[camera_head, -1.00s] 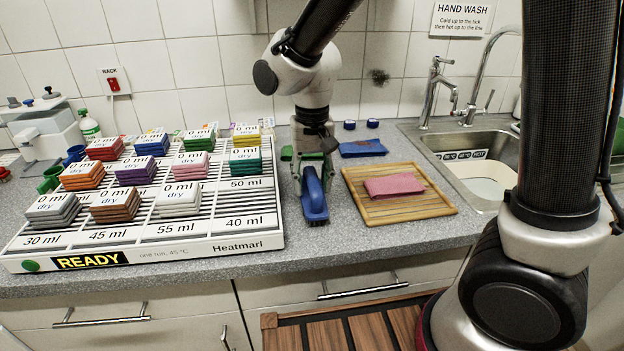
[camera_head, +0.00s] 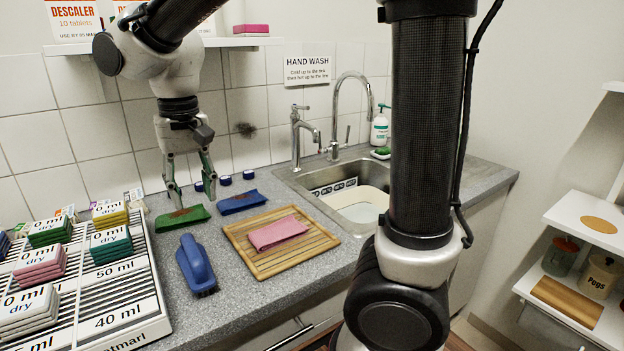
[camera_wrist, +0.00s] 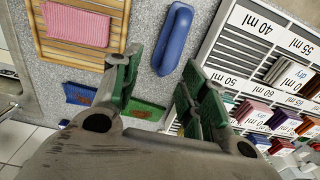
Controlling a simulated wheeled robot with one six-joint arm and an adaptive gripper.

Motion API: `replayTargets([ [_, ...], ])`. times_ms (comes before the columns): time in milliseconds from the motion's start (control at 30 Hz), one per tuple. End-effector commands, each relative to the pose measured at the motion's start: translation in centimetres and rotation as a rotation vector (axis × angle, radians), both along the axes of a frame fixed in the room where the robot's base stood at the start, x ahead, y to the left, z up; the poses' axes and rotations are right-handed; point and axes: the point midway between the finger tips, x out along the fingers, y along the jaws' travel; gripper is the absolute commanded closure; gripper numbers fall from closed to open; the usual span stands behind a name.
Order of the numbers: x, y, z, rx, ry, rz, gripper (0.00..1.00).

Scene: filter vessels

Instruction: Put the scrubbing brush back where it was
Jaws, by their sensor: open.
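The blue scrubbing brush (camera_head: 195,264) lies on the grey counter between the drying rack and the wooden board, its dark bristles showing at the near end. In the wrist view the brush (camera_wrist: 172,40) lies ahead of the fingers, apart from them. My gripper (camera_head: 190,189) is open and empty, raised behind the brush, over a green cloth (camera_head: 183,217) with a brown stain. The two green-padded fingers (camera_wrist: 158,95) are spread wide in the wrist view.
A wooden slatted board (camera_head: 238,233) holds a pink cloth (camera_head: 277,233). A stained blue cloth (camera_head: 241,202) lies behind it. The sink (camera_head: 318,183) is to the right. Counter around the brush is clear.

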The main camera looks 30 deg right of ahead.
Motion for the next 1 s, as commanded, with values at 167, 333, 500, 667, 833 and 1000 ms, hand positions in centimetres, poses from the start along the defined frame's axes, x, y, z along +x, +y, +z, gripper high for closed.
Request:
replayTargets([
  [167, -2.9, -11.0, 2.7, 0.047, -0.115, -0.021, 0.57],
  [333, -8.7, -19.6, 3.1, 0.04, -0.247, -0.023, 0.57],
  [500, -13.2, -23.6, 2.2, 0.002, -0.332, -0.019, 0.57],
  [667, -14.5, -24.6, 1.8, -0.015, -0.357, -0.012, 0.57],
  [833, -14.5, -24.6, 1.8, -0.015, -0.357, -0.01, 0.57],
  [1000, -14.5, -24.6, 1.8, -0.015, -0.357, -0.01, 0.57],
])
